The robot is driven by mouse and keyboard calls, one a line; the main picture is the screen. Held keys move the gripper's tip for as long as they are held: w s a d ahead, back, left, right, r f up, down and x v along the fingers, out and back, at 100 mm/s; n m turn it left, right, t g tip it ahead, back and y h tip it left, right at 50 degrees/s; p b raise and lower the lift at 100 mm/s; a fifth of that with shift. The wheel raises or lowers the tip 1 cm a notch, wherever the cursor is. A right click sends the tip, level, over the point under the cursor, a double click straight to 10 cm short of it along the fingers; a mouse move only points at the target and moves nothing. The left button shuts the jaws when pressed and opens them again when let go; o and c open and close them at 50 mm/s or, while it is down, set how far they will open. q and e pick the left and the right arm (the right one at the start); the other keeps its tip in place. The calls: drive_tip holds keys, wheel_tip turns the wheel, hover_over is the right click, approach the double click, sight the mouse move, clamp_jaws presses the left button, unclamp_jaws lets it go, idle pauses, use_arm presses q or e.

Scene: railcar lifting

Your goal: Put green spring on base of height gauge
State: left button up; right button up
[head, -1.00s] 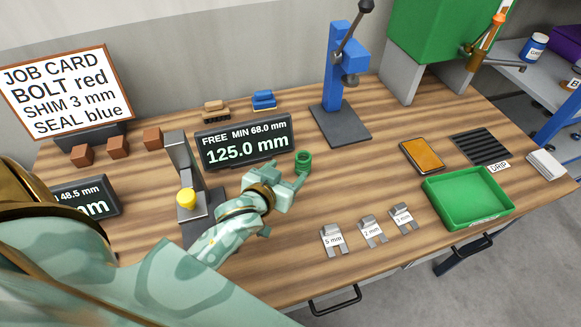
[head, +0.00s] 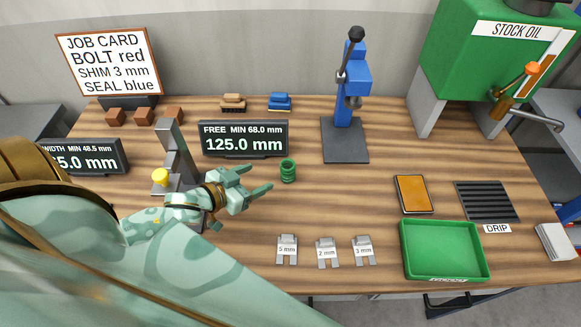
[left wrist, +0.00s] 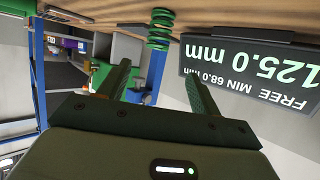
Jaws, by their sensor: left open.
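The green spring (head: 288,171) stands upright on the wooden bench, in front of and right of the 125.0 mm display. My left gripper (head: 260,178) is open and empty, just left of the spring and apart from it, fingers pointing toward it. In the left wrist view the spring (left wrist: 159,30) shows beyond the open fingers (left wrist: 157,75), roughly between their lines. A grey upright device with a post (head: 176,150) and yellow knob, apparently the height gauge, stands left of the display; my left arm partly hides its base. My right gripper is out of view.
The 125.0 mm display (head: 244,140) stands behind my gripper. A blue press (head: 345,120) stands behind and right of the spring. Labelled shims (head: 327,253) lie toward the front edge, with a green tray (head: 444,276) to their right.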

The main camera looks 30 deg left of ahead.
use_arm(q)
approach(292, 163)
drive_tip(key=shift+w+a+f+b, duration=0.2)
drive_tip(key=shift+w+a+f, duration=0.1)
drive_tip(key=shift+f, duration=0.15)
drive_tip(key=shift+w+a+f+b, duration=0.15)
drive_tip(key=shift+w+a+f, duration=0.15)
drive_tip(key=shift+f, duration=0.15)
drive_tip(key=x, duration=0.3)
drive_tip(key=shift+w+d, duration=0.2)
drive_tip(key=shift+w, duration=0.05)
drive_tip(key=shift+w+d+f+b, duration=0.2)
drive_tip(key=shift+w+f+b, duration=0.1)
drive_tip(key=shift+w, duration=0.2)
drive_tip(key=b+x, duration=0.1)
drive_tip(key=x, duration=0.4)
drive_tip(key=shift+d, duration=0.2)
drive_tip(key=shift+s, duration=0.1)
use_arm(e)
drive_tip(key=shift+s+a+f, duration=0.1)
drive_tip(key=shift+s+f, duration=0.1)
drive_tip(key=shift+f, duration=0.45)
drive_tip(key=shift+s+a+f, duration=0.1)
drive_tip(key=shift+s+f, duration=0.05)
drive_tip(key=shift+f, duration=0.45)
use_arm(q)
drive_tip(key=c, duration=1.3)
drive_tip(key=shift+c, duration=0.2)
drive_tip(key=shift+r, duration=0.1)
